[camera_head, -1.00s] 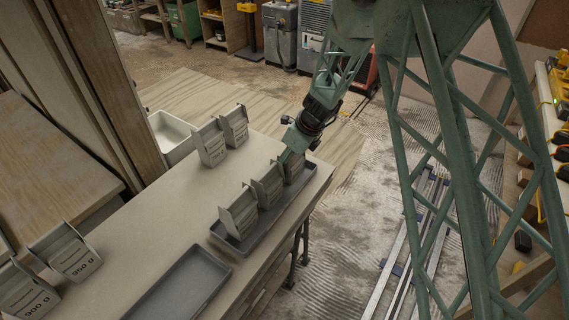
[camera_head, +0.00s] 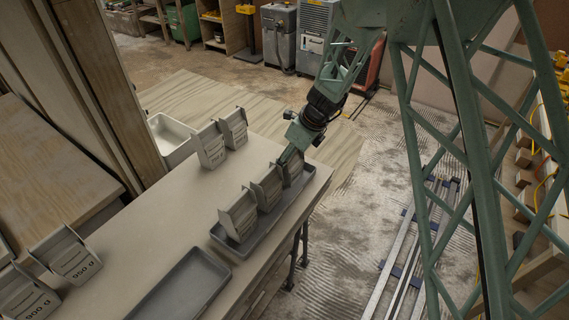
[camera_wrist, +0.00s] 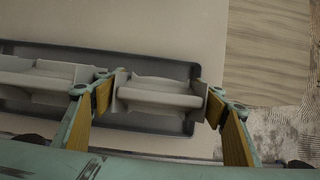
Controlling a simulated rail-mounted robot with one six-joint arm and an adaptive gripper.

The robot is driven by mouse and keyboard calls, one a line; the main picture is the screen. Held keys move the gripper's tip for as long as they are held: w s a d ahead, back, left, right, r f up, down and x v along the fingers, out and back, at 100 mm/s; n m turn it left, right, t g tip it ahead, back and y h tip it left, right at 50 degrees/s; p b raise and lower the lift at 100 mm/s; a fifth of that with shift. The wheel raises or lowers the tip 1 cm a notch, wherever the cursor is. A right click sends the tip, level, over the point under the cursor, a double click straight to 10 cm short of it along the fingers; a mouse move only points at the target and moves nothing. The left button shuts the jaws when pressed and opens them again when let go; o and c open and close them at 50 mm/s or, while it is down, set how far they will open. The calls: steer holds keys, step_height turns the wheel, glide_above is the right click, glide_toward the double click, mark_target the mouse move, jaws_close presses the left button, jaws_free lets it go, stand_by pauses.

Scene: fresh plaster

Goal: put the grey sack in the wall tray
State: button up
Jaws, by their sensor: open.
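Several grey sack-like packs with raised end flaps stand on the bench. Three stand in a row in a dark grey tray (camera_head: 222,240) along the bench's right edge. My gripper (camera_head: 292,156) is at the far pack (camera_head: 294,172) of that row. In the wrist view my gripper (camera_wrist: 159,98) is open, with one finger at each end of this grey pack (camera_wrist: 160,88), not closed on it. A second dark grey tray (camera_head: 182,285) lies empty nearer the camera. I cannot tell which tray is the wall tray. My fingertips are partly hidden in the head view.
Two packs (camera_head: 222,143) stand at the bench's far end, beside a white basin (camera_head: 172,135). Packs marked 950 g (camera_head: 75,262) and 900 g (camera_head: 28,298) stand at left. The middle of the bench (camera_head: 175,215) is clear.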

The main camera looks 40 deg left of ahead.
mark_target(294, 165)
steer(key=shift+p+v, duration=0.65)
steer(key=shift+v, duration=3.45)
